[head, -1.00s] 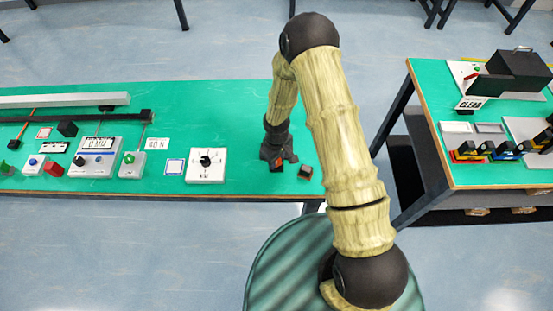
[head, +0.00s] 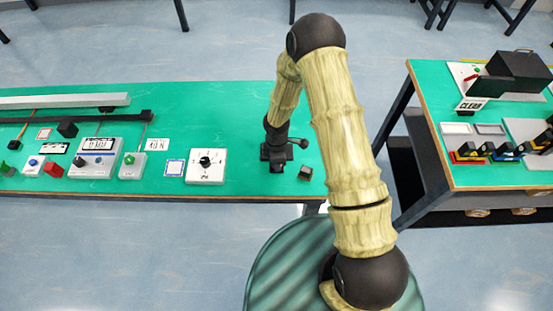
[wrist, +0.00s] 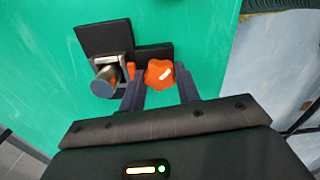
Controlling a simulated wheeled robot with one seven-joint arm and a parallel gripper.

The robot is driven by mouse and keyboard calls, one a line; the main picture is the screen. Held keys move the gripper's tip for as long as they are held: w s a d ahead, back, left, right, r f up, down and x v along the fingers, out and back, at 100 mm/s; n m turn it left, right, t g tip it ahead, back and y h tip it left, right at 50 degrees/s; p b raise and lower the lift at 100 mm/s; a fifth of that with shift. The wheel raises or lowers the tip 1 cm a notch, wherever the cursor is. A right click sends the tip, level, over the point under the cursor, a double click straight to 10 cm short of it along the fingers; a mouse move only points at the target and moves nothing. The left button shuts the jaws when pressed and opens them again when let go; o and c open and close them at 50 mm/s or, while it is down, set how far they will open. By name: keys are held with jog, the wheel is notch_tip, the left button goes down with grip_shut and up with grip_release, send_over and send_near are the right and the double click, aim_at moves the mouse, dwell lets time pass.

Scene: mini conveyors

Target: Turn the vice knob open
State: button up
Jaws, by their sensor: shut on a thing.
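The orange vice knob (wrist: 159,73), lobed with a white mark, sits between the fingertips of my gripper (wrist: 160,86) in the wrist view. My gripper is shut on the knob, one finger on each side. The dark vice (wrist: 153,52) lies just beyond the knob on the green table. A grey cylinder (wrist: 106,80) stands beside it at the left, in front of a black plate (wrist: 104,38). In the head view my gripper (head: 277,158) is low at the table's right end, and the knob cannot be made out there.
A small dark block (head: 305,173) lies right of my gripper near the table's front edge. A white dial box (head: 206,166) stands to the left, with other control boxes further left. A second green table (head: 468,179) is at the right, across a gap.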

jog(key=shift+n, duration=0.3)
jog(key=o, duration=1)
jog(key=shift+c, duration=0.2)
notch_tip(320, 180, up, 18)
jog(key=shift+f, duration=0.25)
